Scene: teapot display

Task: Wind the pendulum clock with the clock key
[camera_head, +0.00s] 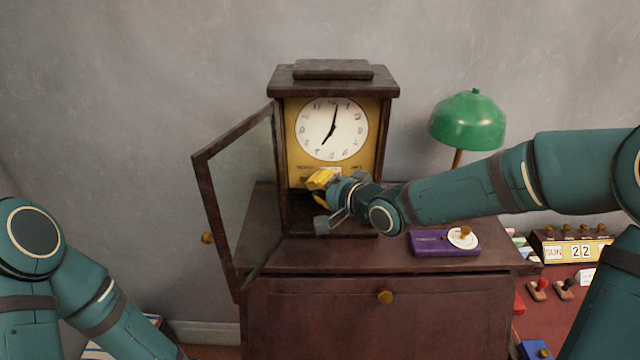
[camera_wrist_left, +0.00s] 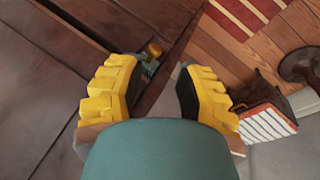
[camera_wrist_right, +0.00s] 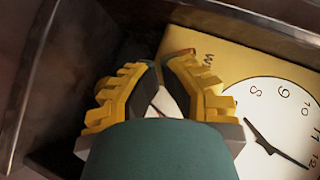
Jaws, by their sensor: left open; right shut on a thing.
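The pendulum clock (camera_head: 333,84) stands on a dark cabinet, its glass door (camera_head: 240,185) swung open to the left. Its white dial (camera_head: 331,128) sits on a brass plate and also shows in the right wrist view (camera_wrist_right: 280,115). My right gripper (camera_head: 322,180) is inside the case, just below the dial. It is shut on a small pale piece (camera_wrist_right: 166,101), probably the clock key; the fingers hide most of it, and I cannot tell whether it touches the clock. My left gripper (camera_wrist_left: 158,72) is open and empty in the left wrist view; the head view does not show its fingers.
A purple box (camera_head: 430,243) with a round white disc lies right of the clock, below a green lamp (camera_head: 467,122). A calendar block (camera_head: 575,250) and stamps stand on a lower red surface at right. The open door projects forward at left.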

